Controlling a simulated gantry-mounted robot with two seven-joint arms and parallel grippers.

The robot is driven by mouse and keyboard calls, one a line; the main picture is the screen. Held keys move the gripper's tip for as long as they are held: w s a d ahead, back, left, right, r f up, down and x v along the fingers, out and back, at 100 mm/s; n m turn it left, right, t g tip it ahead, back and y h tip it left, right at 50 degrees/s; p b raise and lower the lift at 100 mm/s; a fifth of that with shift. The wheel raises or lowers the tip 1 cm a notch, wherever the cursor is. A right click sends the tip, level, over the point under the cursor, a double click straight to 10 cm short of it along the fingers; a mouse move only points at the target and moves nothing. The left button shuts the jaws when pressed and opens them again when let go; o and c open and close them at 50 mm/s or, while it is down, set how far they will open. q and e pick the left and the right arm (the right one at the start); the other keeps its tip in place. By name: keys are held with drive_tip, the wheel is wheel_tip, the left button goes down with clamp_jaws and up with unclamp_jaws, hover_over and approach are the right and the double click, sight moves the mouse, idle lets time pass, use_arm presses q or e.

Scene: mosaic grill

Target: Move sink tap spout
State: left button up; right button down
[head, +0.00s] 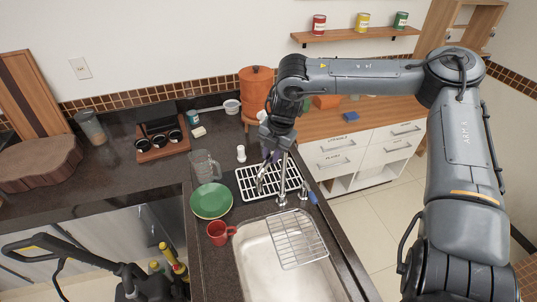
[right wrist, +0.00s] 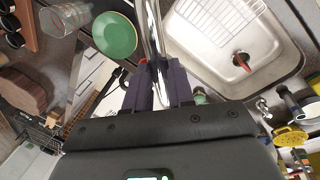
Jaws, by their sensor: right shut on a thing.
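The sink tap spout (head: 262,183) is a curved chrome tube at the back of the sink, over the white drying rack in the head view. My right gripper (head: 271,153) reaches down to it from above. In the right wrist view, the spout (right wrist: 153,38) runs up between the dark fingers of the gripper (right wrist: 160,85), which is shut on it. The fingers hide part of the tube. The steel sink basin (head: 253,272) lies in front.
A wire rack (head: 297,239) lies across the sink's right side. A green plate (head: 211,201), red mug (head: 217,233) and glass jug (head: 204,166) stand left of the tap. The white drying rack (head: 246,186) is close behind.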

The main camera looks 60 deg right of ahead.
idle(0.3)
drive_tip(key=c, duration=1)
unclamp_jaws()
drive_tip(key=shift+o, duration=0.2)
drive_tip(key=shift+r, duration=0.1)
drive_tip(key=shift+r, duration=0.2)
wheel_tip(320, 180, up, 10)
drive_tip(key=s+b, duration=0.1)
drive_tip(key=s, duration=0.1)
